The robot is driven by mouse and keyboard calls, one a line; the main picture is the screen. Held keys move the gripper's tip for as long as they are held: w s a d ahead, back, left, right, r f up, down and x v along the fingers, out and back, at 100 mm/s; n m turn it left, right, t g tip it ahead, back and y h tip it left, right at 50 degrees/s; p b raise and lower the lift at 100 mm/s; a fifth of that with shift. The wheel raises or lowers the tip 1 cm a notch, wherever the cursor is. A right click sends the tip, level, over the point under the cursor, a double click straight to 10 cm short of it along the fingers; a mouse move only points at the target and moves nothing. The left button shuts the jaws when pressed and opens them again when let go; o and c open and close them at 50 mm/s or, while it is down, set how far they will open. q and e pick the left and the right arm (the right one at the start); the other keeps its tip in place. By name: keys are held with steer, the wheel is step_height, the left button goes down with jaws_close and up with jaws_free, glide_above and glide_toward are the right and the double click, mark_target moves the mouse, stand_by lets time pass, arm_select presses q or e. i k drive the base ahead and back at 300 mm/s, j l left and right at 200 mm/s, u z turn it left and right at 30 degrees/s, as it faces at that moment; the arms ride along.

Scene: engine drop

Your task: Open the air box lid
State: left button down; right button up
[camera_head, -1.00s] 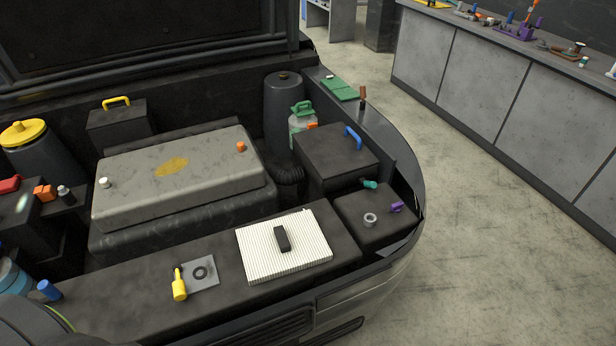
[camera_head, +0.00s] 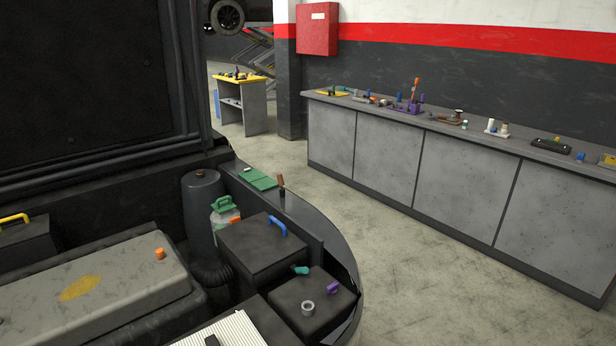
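A black box (camera_head: 262,254) with a blue handle (camera_head: 277,226) on its top stands in the right part of the engine bay. Its lid looks shut; I cannot tell for certain that this is the air box. An orange piece (camera_head: 235,220) sits at its upper left edge. Another dark box (camera_head: 22,240) with a yellow handle (camera_head: 14,218) is cut off at the left edge. A white pleated filter (camera_head: 222,333) shows partly at the bottom edge. Neither of my grippers is in view.
A lower black block (camera_head: 318,318) holds a grey ring (camera_head: 308,308), a purple knob (camera_head: 333,287) and a teal knob (camera_head: 299,270). A grey engine cover (camera_head: 90,290) lies left. The raised hood (camera_head: 80,90) stands behind. A long workbench (camera_head: 440,165) stands right, with clear floor between.

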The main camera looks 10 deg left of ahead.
mark_target(259, 241)
steer(key=i+l+u, duration=0.3)
steer(key=i+l, duration=0.2)
steer(key=l, duration=0.25)
steer(key=i+l+u, duration=0.15)
steer(key=l, duration=0.25)
steer(key=i, duration=0.1)
